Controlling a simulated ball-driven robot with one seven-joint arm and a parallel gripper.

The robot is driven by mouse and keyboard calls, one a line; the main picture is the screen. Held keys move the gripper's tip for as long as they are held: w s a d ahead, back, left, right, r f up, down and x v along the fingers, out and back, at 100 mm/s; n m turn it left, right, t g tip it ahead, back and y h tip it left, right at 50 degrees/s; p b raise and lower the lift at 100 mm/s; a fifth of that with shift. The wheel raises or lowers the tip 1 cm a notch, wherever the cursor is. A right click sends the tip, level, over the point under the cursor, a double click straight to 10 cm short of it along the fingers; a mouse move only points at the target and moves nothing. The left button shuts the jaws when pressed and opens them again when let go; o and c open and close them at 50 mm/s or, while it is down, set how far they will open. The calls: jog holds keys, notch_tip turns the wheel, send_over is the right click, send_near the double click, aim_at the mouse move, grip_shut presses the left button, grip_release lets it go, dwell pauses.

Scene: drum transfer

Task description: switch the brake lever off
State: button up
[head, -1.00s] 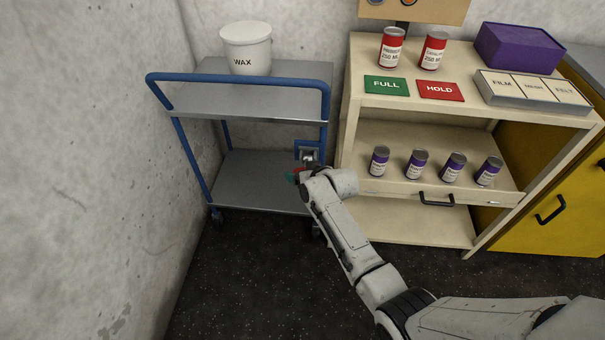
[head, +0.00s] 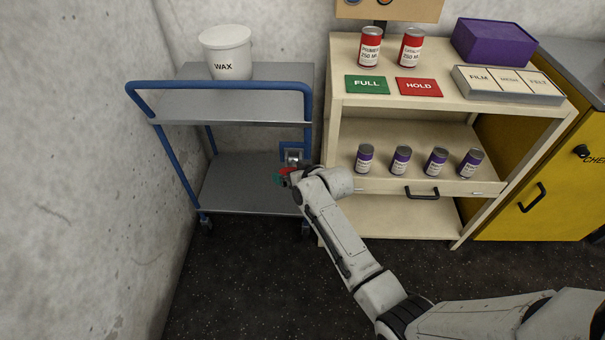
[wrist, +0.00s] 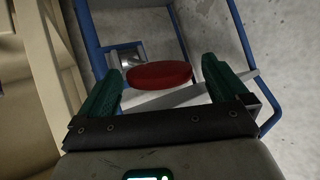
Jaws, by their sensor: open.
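The brake lever shows as a red knob (wrist: 160,75) in the wrist view, beside a grey metal bracket (wrist: 131,56) on a blue plate. In the head view, the bracket (head: 293,156) is on the blue-framed cart's right side. A bit of the red knob (head: 283,171) shows there, and the lever's arm is hidden. My gripper (wrist: 163,72) is open, with green fingers on either side of the red knob. I cannot tell whether either finger touches it. In the head view my gripper (head: 284,178) is small and partly hidden by my wrist.
The cart (head: 225,106) carries a white wax bucket (head: 226,52) and stands near the concrete wall. A cream shelf unit (head: 410,212) with red and purple cans stands close to its right. A yellow cabinet (head: 540,170) is further right. Dark floor in front is clear.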

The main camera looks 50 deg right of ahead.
jog(key=v, duration=0.7)
jog(key=shift+r+p, duration=0.25)
jog(key=shift+p, duration=0.15)
jog(key=shift+s, duration=0.1)
jog(key=s+a+f+n+g+y+p, duration=0.1)
jog(key=s+a+n+g, duration=0.15)
jog(key=s+a, duration=0.4)
jog(key=s+a+f+n+g+y, duration=0.1)
jog(key=s+a+g, duration=0.2)
jog(key=s+a, duration=0.3)
jog(key=s+a+r+g, duration=0.1)
jog(key=s+g, duration=0.1)
jog(key=s, duration=0.5)
jog(key=s+a+r+n+g, duration=0.1)
jog(key=s+a+g, duration=0.1)
jog(key=s, duration=0.5)
jog(key=shift+s+r+p, duration=0.3)
jog(key=shift+p, duration=0.1)
